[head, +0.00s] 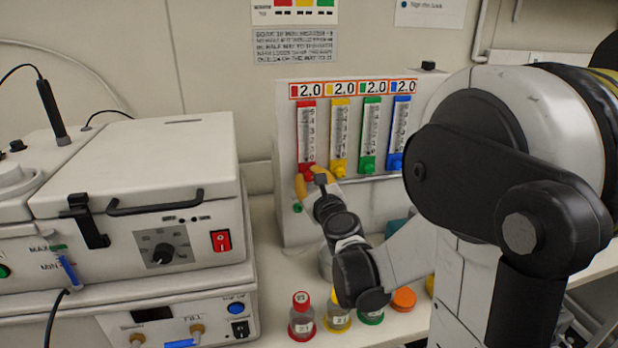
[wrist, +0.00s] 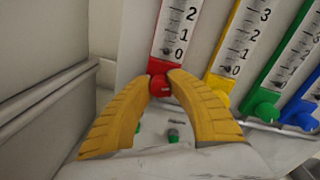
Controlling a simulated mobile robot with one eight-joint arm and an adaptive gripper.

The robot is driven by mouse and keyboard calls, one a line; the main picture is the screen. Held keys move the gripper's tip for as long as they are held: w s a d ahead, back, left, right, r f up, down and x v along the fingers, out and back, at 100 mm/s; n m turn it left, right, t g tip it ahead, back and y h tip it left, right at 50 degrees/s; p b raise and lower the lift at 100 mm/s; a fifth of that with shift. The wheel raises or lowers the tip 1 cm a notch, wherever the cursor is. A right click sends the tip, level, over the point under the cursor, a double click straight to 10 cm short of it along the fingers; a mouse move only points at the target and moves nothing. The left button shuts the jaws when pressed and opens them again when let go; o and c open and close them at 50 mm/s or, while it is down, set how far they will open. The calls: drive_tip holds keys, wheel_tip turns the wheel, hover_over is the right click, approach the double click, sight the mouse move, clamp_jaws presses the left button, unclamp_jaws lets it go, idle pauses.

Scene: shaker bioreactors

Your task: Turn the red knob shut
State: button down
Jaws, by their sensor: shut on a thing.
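The red knob (wrist: 159,86) sits at the foot of the red flow tube (wrist: 172,38) on the white gas panel. The red tube also shows in the head view (head: 307,128) at the left of the row. My gripper (wrist: 159,80) has its two yellow fingers on either side of the red knob and is shut on it. In the head view my gripper (head: 314,178) reaches the panel below the red tube and mostly hides the knob. The small display above the red tube reads 2.0.
Yellow (wrist: 220,88), green (wrist: 263,100) and blue knobs (wrist: 299,113) stand close to the right of the red one. Bottles with coloured caps, including a red-capped bottle (head: 301,316), stand on the bench below my arm. A white machine (head: 150,190) fills the left.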

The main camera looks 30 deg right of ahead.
drive_tip(key=shift+n, duration=1.1)
drive_tip(key=c, duration=1.2)
unclamp_jaws()
drive_tip(key=v, duration=1.2)
